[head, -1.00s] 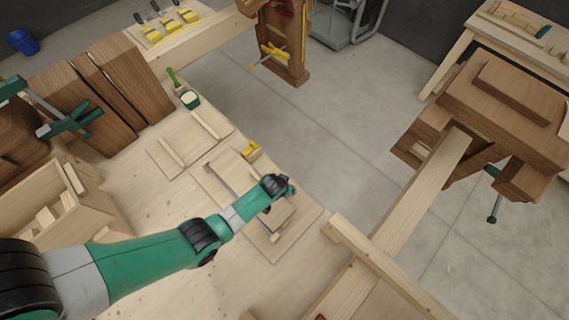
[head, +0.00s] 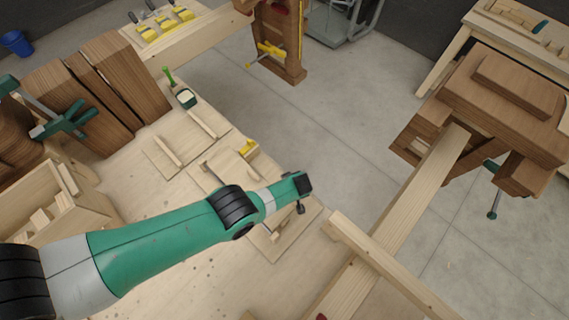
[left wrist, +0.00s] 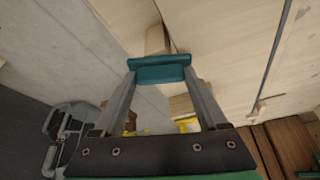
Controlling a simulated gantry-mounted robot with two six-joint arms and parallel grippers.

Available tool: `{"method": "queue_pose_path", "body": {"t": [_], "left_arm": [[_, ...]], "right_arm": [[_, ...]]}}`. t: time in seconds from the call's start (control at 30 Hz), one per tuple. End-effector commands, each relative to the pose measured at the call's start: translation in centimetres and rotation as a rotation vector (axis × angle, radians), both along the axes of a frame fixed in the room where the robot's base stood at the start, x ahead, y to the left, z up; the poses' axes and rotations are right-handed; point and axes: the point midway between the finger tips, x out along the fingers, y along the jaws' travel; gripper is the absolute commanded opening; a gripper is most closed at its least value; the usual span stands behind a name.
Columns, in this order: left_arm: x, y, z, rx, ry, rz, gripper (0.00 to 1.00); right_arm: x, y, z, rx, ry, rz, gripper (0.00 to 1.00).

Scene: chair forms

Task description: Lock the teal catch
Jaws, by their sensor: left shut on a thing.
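My left gripper (head: 300,206) is at the right edge of the workbench, over the near end of a flat wooden board (head: 282,236) with strips on it. My right gripper is not in view.
An open wooden box (head: 88,215) and dark wooden blocks with a green clamp (head: 62,124) stand at the left. A green brush and small pot (head: 186,97) are at the back. A wooden beam (head: 385,265) lies to the right, with open floor beyond.

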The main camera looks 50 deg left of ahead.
Motion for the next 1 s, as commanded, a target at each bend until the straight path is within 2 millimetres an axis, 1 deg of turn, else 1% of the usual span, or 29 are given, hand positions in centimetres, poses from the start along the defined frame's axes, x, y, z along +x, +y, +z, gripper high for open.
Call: {"method": "queue_pose_path", "body": {"t": [0.03, 0.2, 0.77, 0.8, 0.87, 0.9, 1.0], "left_arm": [[0.06, -0.02, -0.37, -0.001, -0.001, 0.020, 0.19], [0.07, -0.04, -0.25, -0.002, -0.002, 0.079, 0.19], [0.03, -0.03, -0.04, -0.001, -0.003, 0.108, 0.19], [0.03, -0.03, -0.03, -0.001, -0.003, 0.108, 0.82], [0.03, -0.03, -0.03, -0.001, -0.003, 0.108, 0.93], [0.04, -0.02, -0.03, -0.001, -0.003, 0.108, 1.00], [0.03, -0.03, -0.02, 0.000, -0.002, 0.109, 1.00]], "right_arm": [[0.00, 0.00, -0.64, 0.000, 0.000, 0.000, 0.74], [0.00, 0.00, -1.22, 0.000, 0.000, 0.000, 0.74], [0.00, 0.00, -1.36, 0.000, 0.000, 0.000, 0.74], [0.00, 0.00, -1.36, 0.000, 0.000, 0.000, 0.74], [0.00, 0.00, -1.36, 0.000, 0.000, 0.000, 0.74], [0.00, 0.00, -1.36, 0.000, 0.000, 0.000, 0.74], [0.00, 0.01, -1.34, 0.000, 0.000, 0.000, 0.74]]}}
